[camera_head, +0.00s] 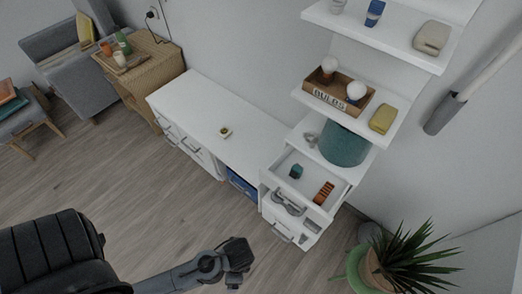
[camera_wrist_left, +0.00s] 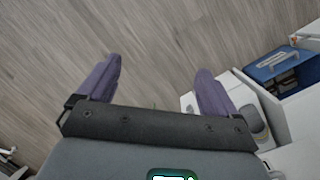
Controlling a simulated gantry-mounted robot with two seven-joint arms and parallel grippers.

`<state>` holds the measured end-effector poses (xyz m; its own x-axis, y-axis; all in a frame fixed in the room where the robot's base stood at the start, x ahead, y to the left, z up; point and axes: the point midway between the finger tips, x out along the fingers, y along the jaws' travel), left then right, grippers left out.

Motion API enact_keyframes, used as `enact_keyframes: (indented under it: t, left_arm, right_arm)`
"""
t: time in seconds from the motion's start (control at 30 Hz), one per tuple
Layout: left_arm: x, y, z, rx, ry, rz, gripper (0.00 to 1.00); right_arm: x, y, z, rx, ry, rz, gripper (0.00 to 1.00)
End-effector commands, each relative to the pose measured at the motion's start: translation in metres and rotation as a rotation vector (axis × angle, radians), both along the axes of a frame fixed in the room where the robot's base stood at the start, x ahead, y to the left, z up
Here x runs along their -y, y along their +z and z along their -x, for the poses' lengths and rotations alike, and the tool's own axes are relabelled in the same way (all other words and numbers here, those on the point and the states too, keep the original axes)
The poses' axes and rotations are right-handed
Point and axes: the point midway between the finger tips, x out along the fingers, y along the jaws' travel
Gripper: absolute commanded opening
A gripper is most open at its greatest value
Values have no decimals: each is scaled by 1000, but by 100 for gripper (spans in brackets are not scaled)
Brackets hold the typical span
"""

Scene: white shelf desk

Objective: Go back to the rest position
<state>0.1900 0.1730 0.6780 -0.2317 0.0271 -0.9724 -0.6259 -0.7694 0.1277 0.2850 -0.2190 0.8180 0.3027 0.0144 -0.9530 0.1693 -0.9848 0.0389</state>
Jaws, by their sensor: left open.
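My left gripper (camera_head: 236,262) is at the end of a grey arm coming in from the lower left in the head view. It hangs over the floor in front of the white desk (camera_head: 215,112), apart from the furniture. In the left wrist view its two purple-grey fingers are spread wide (camera_wrist_left: 157,82). My right gripper is in neither view.
An open white drawer (camera_head: 310,200) holds a teal item (camera_head: 296,171) and an orange-brown item (camera_head: 324,192). Wall shelves stand above it. A potted plant (camera_head: 405,262) is at the lower right, a black chair (camera_head: 45,252) at the lower left.

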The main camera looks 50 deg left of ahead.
Motion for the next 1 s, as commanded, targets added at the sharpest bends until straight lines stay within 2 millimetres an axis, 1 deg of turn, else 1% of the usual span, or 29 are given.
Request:
enact_keyframes:
  t: [0.03, 0.07, 0.1, 0.17, 0.2, 0.27, 0.3, 0.33, 0.37, 0.4, 0.43, 0.47, 0.67, 0.77, 0.8, 0.97, 1.0]
  left_arm:
    - [-13, 20, -14, 83, 79, 0, 93]
    - [-19, 32, -22, 130, 123, 0, 93]
    - [-28, 50, -35, 197, 179, 0, 93]
    - [-37, 74, -53, 287, 247, 3, 93]
    - [-43, 90, -64, 344, 289, 8, 93]
    - [-49, 114, -78, 429, 353, 20, 93]
    - [-50, 131, -87, 486, 398, 36, 93]
    - [-48, 144, -93, 530, 442, 56, 93]
    - [-47, 142, -96, 543, 495, 66, 93]
    - [-46, 149, -97, 541, 545, 69, 93]
    - [-46, 164, -97, 540, 537, 67, 93]
    - [-46, 172, -96, 538, 534, 66, 93]
    - [-46, 225, -96, 537, 530, 66, 93]
    - [-46, 258, -96, 536, 530, 65, 93]
    - [-46, 272, -96, 536, 529, 65, 93]
    - [-46, 329, -96, 535, 529, 66, 93]
    - [-46, 344, -96, 535, 528, 66, 93]
  right_arm:
    - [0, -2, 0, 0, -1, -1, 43]
    - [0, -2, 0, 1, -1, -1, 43]
    - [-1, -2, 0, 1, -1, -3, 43]
    - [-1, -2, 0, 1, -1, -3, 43]
    - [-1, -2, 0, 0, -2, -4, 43]
    - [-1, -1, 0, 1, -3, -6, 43]
    - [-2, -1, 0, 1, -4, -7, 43]
    - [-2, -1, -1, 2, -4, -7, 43]
    - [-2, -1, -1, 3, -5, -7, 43]
    - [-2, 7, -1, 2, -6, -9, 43]
    - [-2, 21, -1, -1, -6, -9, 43]
    - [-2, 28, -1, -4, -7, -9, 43]
    - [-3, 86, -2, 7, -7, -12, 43]
    - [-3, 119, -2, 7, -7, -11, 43]
    - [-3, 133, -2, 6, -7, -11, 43]
    - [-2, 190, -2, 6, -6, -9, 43]
    - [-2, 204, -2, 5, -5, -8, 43]
